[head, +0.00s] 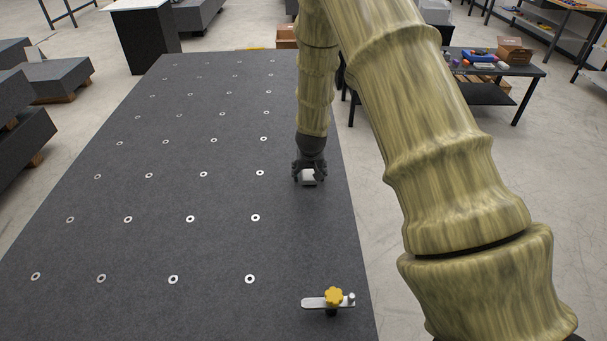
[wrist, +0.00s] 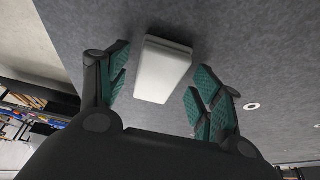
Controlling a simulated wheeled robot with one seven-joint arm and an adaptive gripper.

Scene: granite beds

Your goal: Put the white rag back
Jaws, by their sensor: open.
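The white rag (head: 308,178) is a small, pale, folded block on the dark granite bed, near its right edge. In the wrist view the white rag (wrist: 163,69) lies between the two green-padded fingers, with dark surface visible on both sides of it. My gripper (head: 309,176) is right at the rag in the head view and partly hides it. In the wrist view my gripper (wrist: 158,92) is open, its fingers spread to either side of the rag. I cannot tell the exact height of the fingertips above the bed.
The granite bed (head: 150,220) has rows of round inserts and much clear room to the left. A clamp with a yellow knob (head: 334,296) sits at the front right. A black table with tools (head: 488,70) stands beyond the bed's right edge.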

